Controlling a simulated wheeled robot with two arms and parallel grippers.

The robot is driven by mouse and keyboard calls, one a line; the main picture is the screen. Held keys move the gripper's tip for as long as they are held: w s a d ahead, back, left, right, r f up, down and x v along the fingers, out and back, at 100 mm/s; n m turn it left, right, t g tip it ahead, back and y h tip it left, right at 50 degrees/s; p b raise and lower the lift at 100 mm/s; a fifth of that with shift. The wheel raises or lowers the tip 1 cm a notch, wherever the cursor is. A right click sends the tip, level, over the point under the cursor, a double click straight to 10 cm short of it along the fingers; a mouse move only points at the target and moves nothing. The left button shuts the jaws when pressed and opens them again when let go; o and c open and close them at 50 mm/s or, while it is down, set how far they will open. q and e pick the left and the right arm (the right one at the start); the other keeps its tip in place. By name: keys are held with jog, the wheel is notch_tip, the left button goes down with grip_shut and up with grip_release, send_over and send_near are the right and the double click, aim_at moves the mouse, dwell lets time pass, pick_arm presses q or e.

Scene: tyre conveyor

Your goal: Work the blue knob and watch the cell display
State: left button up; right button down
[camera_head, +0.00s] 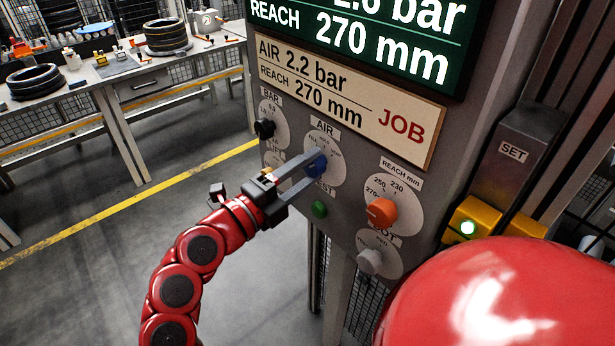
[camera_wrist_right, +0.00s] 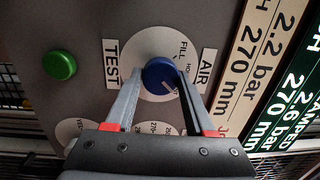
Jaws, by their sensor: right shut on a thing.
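The blue knob (camera_head: 318,161) sits on the white AIR dial of the grey panel. It also shows in the right wrist view (camera_wrist_right: 160,73), with a white mark pointing to the lower right there. My right gripper (camera_head: 313,167) is shut on the blue knob, one finger on each side. The cell display (camera_head: 372,32) is a dark green screen, cut off at the top; it shows 2.6 bar and REACH 270 mm. The JOB plate (camera_head: 345,98) below reads AIR 2.2 bar, REACH 270 mm. My left gripper is out of view.
An orange REACH knob (camera_head: 381,212), a green button (camera_head: 319,209), a grey knob (camera_head: 370,261) and a black knob (camera_head: 264,128) surround the dial. A yellow SET button box (camera_head: 463,219) is at right. A bench (camera_head: 120,82) with tyres stands behind left.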

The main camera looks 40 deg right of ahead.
dwell(0.5)
jog(key=shift+c, duration=1.3)
grip_release()
jog(key=s+a+f+b, duration=0.1)
jog(key=s+a+b, duration=0.1)
jog(key=a, duration=1.5)
jog(key=shift+s+b, duration=0.2)
jog(key=shift+b, duration=0.15)
